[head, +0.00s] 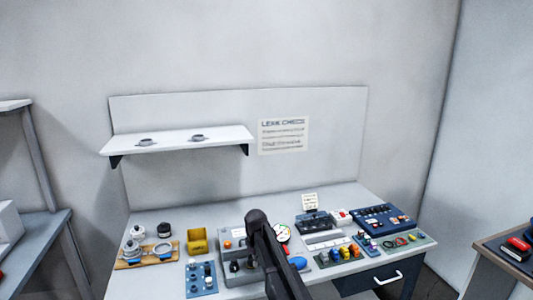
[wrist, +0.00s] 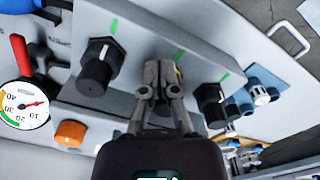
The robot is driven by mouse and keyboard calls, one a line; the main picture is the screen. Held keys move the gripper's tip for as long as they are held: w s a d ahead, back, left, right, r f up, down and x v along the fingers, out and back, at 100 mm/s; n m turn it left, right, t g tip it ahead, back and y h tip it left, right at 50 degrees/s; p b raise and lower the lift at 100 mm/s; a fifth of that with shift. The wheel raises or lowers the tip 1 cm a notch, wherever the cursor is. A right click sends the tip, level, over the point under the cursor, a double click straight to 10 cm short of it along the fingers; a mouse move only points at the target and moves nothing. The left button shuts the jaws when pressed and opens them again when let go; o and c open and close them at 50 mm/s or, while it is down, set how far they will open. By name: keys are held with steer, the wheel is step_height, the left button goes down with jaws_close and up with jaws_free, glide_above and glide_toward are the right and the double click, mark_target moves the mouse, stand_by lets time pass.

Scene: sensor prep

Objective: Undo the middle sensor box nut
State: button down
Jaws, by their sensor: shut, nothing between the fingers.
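In the wrist view, my gripper (wrist: 160,80) is shut and empty, its fingertips in front of a light grey panel (wrist: 135,40). A black knob-like part with a white line (wrist: 98,65) stands on the panel to the left of the fingers, and another black one (wrist: 211,103) stands to the right. Green marks lie on the panel near them. The spot between these two is mostly hidden behind my fingers; only a small yellow bit shows there. I cannot make out the middle nut. In the head view, my arm covers part of the grey box (head: 232,243) on the bench.
In the wrist view, a round gauge (wrist: 25,105), a red handle (wrist: 20,55) and an orange knob (wrist: 70,133) are at left. Blue fittings (wrist: 265,80) are at right. In the head view, a wooden tray (head: 128,264), yellow bin (head: 197,240) and blue panel (head: 382,218) crowd the bench.

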steer(key=shift+s+d, duration=0.2)
steer(key=shift+d, duration=0.1)
step_height(320, 180, up, 6)
steer(key=p, duration=0.6)
stand_by(0.4)
steer(key=s+d+m, duration=0.9)
steer(key=s+d, duration=1.1)
steer(key=s, duration=0.5)
